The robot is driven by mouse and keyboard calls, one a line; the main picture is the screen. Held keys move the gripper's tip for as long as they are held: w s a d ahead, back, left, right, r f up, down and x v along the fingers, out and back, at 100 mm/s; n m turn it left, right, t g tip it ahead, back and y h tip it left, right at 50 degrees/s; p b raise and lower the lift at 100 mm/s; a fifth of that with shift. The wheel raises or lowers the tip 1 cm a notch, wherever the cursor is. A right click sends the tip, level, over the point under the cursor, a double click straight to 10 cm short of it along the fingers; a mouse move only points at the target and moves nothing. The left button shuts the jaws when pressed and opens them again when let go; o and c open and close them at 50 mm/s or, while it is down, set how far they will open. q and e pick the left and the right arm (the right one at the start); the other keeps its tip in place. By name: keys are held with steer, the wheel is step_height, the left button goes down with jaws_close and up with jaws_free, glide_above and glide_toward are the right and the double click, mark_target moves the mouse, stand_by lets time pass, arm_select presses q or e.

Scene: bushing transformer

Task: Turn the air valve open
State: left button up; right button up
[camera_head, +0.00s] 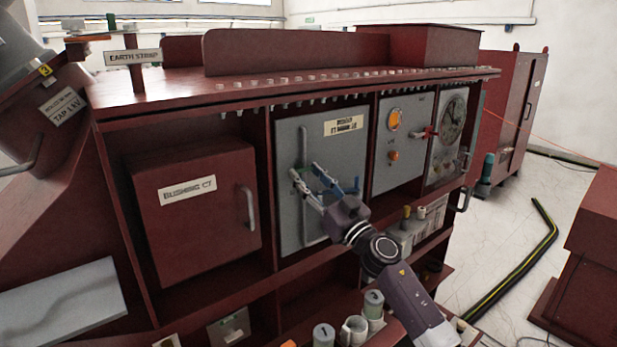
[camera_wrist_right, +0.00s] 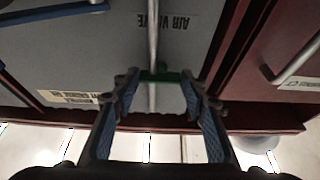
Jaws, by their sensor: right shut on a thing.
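The grey air valve panel (camera_head: 288,135) sits in the middle of the red cabinet front. In the right wrist view, the panel (camera_wrist_right: 75,55) carries upside-down "AIR VALVE" lettering. A thin vertical metal bar (camera_head: 304,140) stands in front of the panel. The bar (camera_wrist_right: 152,35) runs down to a green piece (camera_wrist_right: 160,76) between my fingers. My right gripper (camera_head: 306,172) reaches in from the lower right and is shut on this valve handle; its blue-padded fingers (camera_wrist_right: 157,88) lie either side. The exact contact is partly hidden. My left gripper is not in view.
Left of the panel is a red Bushing CT box (camera_head: 190,215) with a metal handle. Several cylinders (camera_head: 373,303) stand below. Floor at right is partly clear.

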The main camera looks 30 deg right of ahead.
steer(key=shift+c, duration=0.8)
